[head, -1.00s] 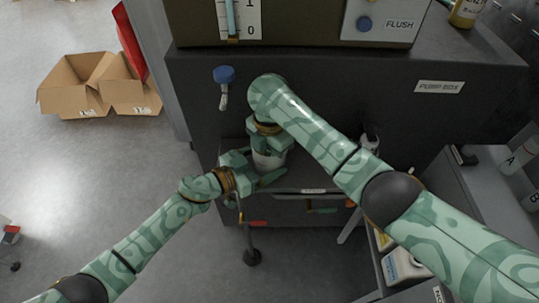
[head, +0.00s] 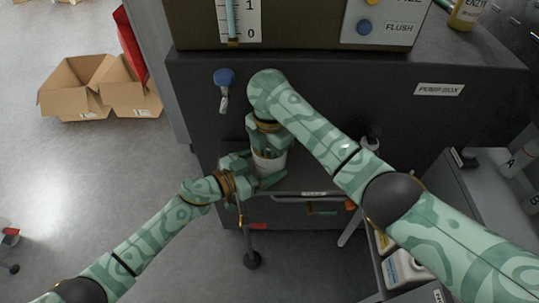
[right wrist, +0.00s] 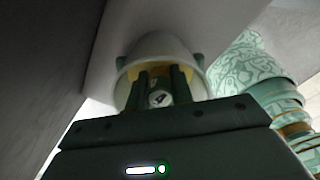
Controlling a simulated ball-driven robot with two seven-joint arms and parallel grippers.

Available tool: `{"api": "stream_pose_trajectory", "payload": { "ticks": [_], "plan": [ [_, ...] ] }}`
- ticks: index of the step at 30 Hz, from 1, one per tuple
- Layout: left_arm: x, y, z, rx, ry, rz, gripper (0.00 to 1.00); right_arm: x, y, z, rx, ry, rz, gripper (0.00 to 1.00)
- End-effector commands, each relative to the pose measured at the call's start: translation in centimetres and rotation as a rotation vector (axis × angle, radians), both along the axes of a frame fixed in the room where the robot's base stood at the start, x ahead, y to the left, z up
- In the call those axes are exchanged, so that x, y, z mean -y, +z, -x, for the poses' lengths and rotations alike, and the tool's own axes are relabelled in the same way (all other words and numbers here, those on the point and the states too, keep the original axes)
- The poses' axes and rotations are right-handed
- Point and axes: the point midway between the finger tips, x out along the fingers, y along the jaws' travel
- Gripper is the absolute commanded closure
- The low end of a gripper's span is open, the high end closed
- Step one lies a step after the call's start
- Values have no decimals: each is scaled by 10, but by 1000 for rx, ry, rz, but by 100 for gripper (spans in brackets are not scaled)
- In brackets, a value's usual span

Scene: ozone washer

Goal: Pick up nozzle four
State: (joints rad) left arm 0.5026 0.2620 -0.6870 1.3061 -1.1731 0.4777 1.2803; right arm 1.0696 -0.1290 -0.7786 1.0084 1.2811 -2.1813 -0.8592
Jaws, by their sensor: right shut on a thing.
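A white cup (head: 270,168) is in front of the dark cabinet in the head view. In the right wrist view the cup (right wrist: 165,48) shows its open mouth and yellowish inside. My right gripper (head: 266,154) points down into the cup. Its fingers are shut on nozzle four (right wrist: 160,98), a small piece whose round white end bears a "4". The rest of the nozzle is hidden between the fingers and in the cup. My left gripper (head: 262,174) is beside the cup, with a finger along its lower side; its grip is partly hidden.
The cabinet labelled PUMP BOX (head: 438,89) rises just behind the grippers, with a blue-knobbed valve (head: 224,78) on its face. A rail (head: 310,196) runs below. Bottles stand on a shelf to the right. Open cardboard boxes (head: 92,88) lie on the floor at left.

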Motion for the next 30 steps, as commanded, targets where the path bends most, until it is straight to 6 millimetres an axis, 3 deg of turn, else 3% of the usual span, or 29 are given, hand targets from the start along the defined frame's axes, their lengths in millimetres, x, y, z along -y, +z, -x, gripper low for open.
{"api": "stream_pose_trajectory", "payload": {
  "ticks": [21,30],
  "plan": [
    [0,-1,1,-2,0,-1,35,1,107,-1,6,0,0,100],
    [0,-1,1,-2,0,-1,35,1,141,-1,5,-1,1,100]
  ]
}}
